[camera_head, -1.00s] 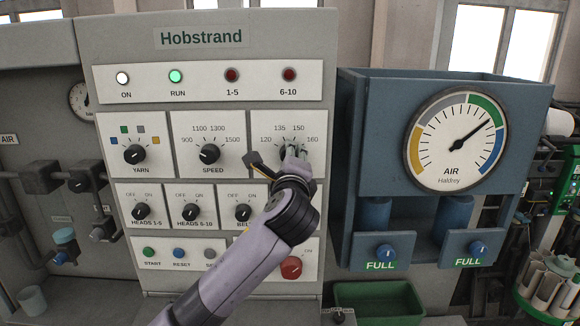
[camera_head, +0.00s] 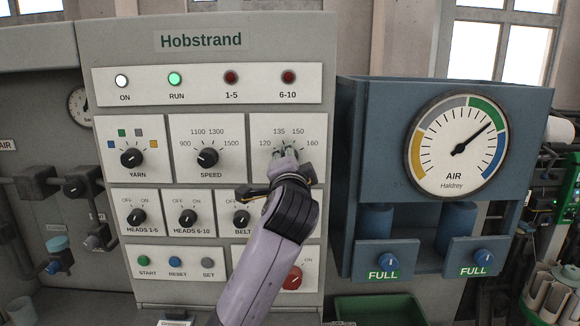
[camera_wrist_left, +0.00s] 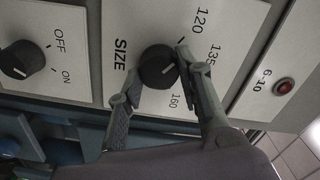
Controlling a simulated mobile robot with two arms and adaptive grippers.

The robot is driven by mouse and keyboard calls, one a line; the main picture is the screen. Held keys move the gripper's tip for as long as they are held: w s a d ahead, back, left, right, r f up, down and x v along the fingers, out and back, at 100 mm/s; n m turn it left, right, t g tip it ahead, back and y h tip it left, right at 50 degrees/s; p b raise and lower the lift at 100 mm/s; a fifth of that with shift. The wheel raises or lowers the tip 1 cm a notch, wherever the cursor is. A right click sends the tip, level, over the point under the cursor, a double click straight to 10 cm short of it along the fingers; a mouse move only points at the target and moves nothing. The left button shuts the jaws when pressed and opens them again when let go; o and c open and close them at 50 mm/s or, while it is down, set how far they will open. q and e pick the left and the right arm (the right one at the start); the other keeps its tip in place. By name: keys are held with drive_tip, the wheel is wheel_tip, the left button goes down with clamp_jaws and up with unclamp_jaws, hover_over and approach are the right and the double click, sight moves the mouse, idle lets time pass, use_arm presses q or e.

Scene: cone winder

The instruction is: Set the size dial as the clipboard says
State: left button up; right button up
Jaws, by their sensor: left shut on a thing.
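The size dial is a black round knob on a white plate marked 120, 135, 150 and 160. In the head view my left gripper (camera_head: 287,154) is at this plate and hides most of the knob. In the left wrist view the size dial (camera_wrist_left: 157,67) sits between the two fingers of my left gripper (camera_wrist_left: 160,62), which is shut on it. A short white mark shows on the knob's face, but I cannot tell exactly which number it points at. I see no clipboard. My right gripper is not in view.
The speed dial (camera_head: 208,158) is left of the size plate, and the belt dial (camera_head: 241,217) is below. A red knob (camera_head: 293,278) sits lower down, near my forearm. A blue air unit with a round gauge (camera_head: 459,146) stands to the right.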

use_arm(q)
drive_tip(key=shift+n, duration=0.7)
drive_tip(key=o, duration=1.2)
drive_tip(key=shift+c, duration=0.2)
drive_tip(key=s, duration=1.2)
